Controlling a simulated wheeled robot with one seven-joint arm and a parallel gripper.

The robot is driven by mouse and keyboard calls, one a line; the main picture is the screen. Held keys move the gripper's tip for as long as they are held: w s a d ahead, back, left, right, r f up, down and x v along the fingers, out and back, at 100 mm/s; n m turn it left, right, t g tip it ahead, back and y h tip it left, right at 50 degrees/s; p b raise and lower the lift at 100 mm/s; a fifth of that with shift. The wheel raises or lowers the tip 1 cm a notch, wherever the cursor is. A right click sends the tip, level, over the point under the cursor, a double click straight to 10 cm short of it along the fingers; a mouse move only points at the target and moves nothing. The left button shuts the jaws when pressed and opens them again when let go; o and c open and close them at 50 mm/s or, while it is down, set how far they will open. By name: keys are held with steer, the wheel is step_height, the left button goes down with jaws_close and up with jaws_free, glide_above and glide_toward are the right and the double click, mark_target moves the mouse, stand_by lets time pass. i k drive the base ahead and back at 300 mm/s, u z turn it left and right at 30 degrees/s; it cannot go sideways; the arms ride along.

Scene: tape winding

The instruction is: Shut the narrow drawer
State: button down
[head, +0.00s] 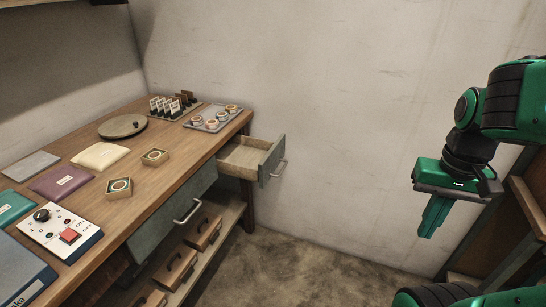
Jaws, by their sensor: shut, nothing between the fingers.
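The narrow drawer (271,166) stands pulled out from the far right end of the wooden desk. Its grey-green front has a metal handle (279,169), and its light wooden inside looks empty. My gripper (427,235) hangs in the air at the right, pointing down, with its green fingers shut and empty. It is well to the right of the drawer and apart from it.
The wooden desk (168,179) holds pouches, small boxes, a tray of rolls (211,118) and a control box (62,231). A wider drawer (160,222) is at the desk's front, with brown cases (203,229) on a shelf below. Open floor lies between desk and arm.

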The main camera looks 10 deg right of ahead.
mark_target(247, 158)
steer(key=u, duration=0.05)
steer(key=i, duration=1)
steer(key=z, duration=0.05)
